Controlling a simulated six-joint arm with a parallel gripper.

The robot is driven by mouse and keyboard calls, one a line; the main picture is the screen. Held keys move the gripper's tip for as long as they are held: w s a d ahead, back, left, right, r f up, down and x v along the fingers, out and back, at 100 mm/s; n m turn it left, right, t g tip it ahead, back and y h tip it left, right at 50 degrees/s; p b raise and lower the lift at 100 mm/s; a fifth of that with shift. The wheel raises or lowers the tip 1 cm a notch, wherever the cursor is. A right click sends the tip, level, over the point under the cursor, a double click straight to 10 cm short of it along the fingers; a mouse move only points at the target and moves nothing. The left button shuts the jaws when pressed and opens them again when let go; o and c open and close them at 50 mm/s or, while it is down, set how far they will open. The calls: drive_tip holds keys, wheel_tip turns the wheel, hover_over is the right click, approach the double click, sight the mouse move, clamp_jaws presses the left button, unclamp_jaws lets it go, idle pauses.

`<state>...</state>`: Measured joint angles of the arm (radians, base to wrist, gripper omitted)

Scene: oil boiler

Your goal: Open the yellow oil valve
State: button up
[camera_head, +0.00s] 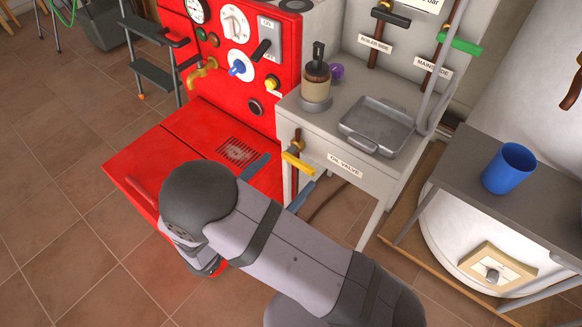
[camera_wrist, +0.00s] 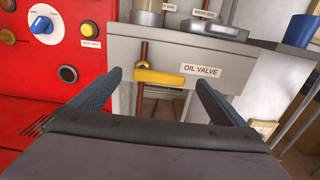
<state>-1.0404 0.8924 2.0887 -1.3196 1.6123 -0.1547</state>
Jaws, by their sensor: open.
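The yellow oil valve (camera_head: 298,163) is a flat yellow lever on a vertical copper pipe at the front of the grey side table. In the wrist view the yellow valve handle (camera_wrist: 159,78) lies roughly level across the pipe (camera_wrist: 142,60). The label OIL VALVE (camera_wrist: 201,71) is to its right. My gripper (camera_wrist: 157,82) is open, its two dark fingers on either side of the valve in the picture. The fingers do not visibly touch the handle. In the head view my arm hides most of the gripper; blue-grey fingers (camera_head: 279,180) show beside the valve.
The red boiler (camera_head: 180,140) with dials and knobs stands at left. The grey table (camera_head: 340,85) carries a metal tray (camera_head: 377,124) and a burner-like canister (camera_head: 316,85). A blue cup (camera_head: 509,168) stands on a shelf at right. Open tiled floor lies at left.

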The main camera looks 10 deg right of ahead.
sight(296, 163)
drive_tip(key=shift+x, duration=1.75)
drive_tip(key=shift+c, duration=0.3)
drive_tip(key=c, duration=1.5)
drive_tip(key=shift+o, duration=0.2)
